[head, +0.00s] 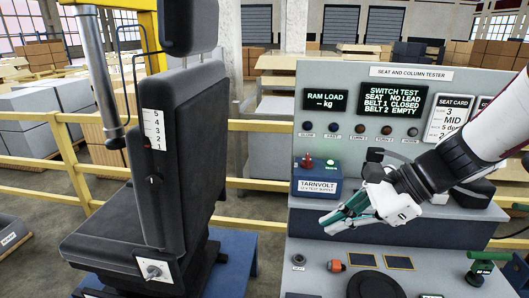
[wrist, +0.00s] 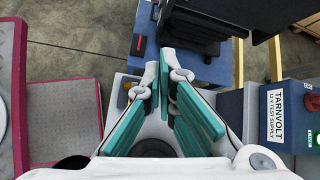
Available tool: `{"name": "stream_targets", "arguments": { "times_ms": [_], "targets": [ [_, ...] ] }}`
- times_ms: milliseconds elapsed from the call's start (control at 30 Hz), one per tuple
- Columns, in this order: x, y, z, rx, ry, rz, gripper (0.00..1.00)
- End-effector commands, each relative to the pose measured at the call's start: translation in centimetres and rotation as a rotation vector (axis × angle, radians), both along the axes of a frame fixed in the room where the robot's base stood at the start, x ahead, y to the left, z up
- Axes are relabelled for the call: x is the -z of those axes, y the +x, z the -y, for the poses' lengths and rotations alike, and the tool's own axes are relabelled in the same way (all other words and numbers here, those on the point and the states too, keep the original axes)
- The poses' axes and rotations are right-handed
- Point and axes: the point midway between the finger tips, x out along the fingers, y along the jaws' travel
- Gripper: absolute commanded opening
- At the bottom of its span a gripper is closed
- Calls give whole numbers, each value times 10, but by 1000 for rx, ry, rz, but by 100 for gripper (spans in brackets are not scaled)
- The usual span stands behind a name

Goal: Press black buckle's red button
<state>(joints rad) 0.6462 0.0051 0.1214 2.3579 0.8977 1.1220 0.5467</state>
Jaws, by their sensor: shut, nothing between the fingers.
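My gripper (head: 335,219) has teal finger pads and hangs over the front of the grey tester bench, pointing left. It holds nothing. In the wrist view its two fingers (wrist: 165,75) lean toward each other at the far end. I cannot pick out a black buckle or its red button for certain in either view. A small orange-red part with a dark end (head: 336,265) sits on the bench's lower deck, below and apart from my gripper. The tester's display (head: 393,102) reads seat no lead, belt 1 closed, belt 2 empty.
A blue Tarnvolt supply box (head: 318,187) with a red knob stands behind my fingers. It also shows at right in the wrist view (wrist: 297,115). A black seat (head: 150,180) stands left of the bench. A green-handled part (head: 481,265) is at front right. Yellow rails (head: 258,126) run behind.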

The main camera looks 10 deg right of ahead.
Motion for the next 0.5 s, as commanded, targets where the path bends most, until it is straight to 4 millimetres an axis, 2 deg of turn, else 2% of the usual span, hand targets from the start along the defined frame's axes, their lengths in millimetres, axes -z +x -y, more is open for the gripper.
{"name": "stream_targets", "arguments": {
  "times_ms": [33,267,400,500],
  "targets": [
    [10,14,10,85,73,-36,0],
    [36,68,61,460,423,-168,0],
    [54,95,106,681,647,-228,0],
    [66,108,139,818,797,-258,0]
  ]
}}
